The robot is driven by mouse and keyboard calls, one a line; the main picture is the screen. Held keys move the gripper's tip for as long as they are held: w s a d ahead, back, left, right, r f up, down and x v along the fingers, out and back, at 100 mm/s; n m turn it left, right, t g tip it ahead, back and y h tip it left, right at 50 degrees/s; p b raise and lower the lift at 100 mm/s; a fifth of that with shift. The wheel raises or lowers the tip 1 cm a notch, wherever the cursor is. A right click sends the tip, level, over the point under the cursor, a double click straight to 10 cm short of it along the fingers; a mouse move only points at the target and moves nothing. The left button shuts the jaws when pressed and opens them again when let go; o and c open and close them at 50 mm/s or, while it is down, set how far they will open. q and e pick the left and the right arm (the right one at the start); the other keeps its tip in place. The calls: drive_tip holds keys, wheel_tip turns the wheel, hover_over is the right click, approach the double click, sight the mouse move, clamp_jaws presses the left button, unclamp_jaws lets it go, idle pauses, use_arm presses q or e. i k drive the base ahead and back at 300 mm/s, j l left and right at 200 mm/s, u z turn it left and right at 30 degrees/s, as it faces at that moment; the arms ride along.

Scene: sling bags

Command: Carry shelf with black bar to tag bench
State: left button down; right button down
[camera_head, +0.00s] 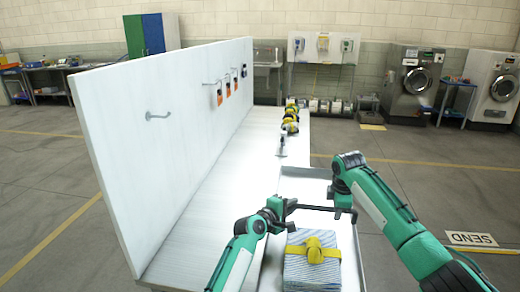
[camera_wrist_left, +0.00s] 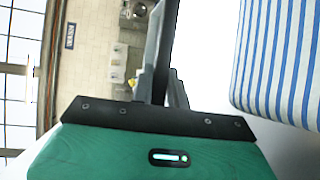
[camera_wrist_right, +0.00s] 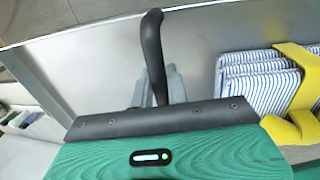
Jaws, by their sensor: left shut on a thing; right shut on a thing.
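A grey metal shelf (camera_head: 303,186) sits in front of me at the right side of the long white bench (camera_head: 215,215). A black bar (camera_head: 316,208) spans it crosswise. My left gripper (camera_head: 286,208) is shut on the bar's left end, and the bar also shows between its fingers in the left wrist view (camera_wrist_left: 163,55). My right gripper (camera_head: 342,204) is shut on the right part, and the bar's bent end rises from its fingers in the right wrist view (camera_wrist_right: 152,45). A blue-and-white striped bundle (camera_head: 299,269) with a yellow strap (camera_head: 316,251) lies on the shelf.
A tall white panel (camera_head: 130,120) with hooks and orange-and-black tags (camera_head: 228,88) stands along the bench. Yellow and black items (camera_head: 290,120) line the bench's far part. Washing machines (camera_head: 412,82) stand at the back right. Floor to the right is open.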

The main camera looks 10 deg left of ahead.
sight(262, 202)
drive_tip(key=i+j, duration=0.3)
drive_tip(key=j, duration=0.2)
drive_tip(key=i+j, duration=0.35)
drive_tip(key=j, duration=0.15)
